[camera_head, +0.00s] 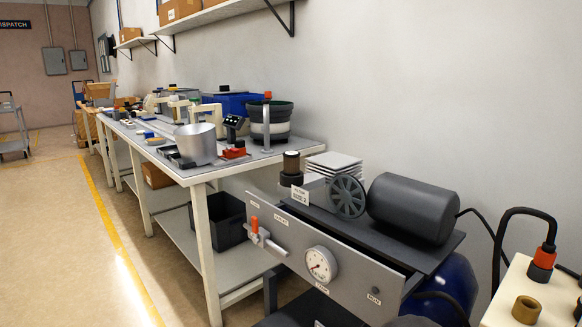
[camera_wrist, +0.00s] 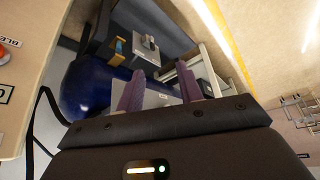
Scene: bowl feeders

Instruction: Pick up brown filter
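In the head view, a small upright cylinder (camera_head: 291,163), dark brown with a paler top, stands at the left end of the compressor's top plate. A tan-brown ring-shaped piece (camera_head: 526,310) lies on the cream surface (camera_head: 505,313) at the lower right. I cannot tell for certain which of these is the brown filter. My gripper (camera_wrist: 159,88) shows only in the wrist view. Its two purple fingers are apart with nothing between them. Neither brown piece can be made out clearly in the wrist view.
The compressor has a dark grey motor (camera_head: 412,207), a spoked wheel (camera_head: 346,196), a front panel with a gauge (camera_head: 321,264), and a blue tank (camera_wrist: 88,88). A black hose (camera_head: 497,240) arches at the right. A long workbench (camera_head: 262,165) holds bowls and parts.

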